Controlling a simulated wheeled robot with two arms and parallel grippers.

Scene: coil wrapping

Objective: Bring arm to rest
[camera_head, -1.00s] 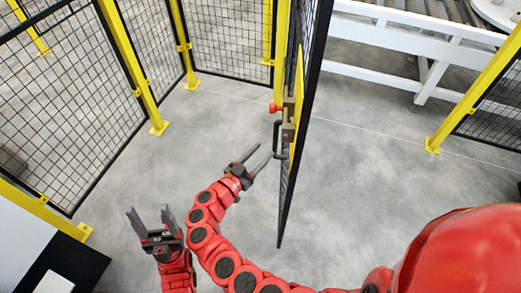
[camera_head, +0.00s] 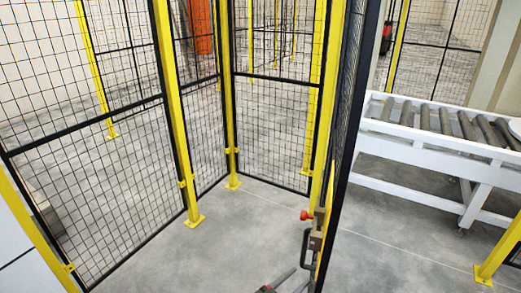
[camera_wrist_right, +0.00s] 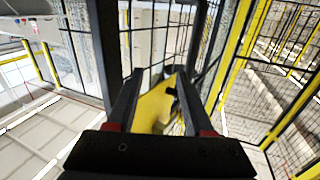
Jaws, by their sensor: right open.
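My right gripper (camera_head: 290,280) shows only in part at the bottom edge of the head view. Its fingers are apart and empty, just below the dark handle (camera_head: 305,246) of the open mesh gate (camera_head: 350,110). The handle sits on a latch block with a red knob (camera_head: 306,215). In the right wrist view the open fingers (camera_wrist_right: 158,74) point towards a yellow surface (camera_wrist_right: 153,106) with a dark part on it. Whether a finger touches the handle I cannot tell. My left gripper is out of view.
Mesh fence panels (camera_head: 95,170) on yellow posts (camera_head: 175,110) stand at the left and back. A white roller conveyor (camera_head: 430,150) stands right of the gate. Grey floor (camera_head: 225,245) is clear between the fence and the gate.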

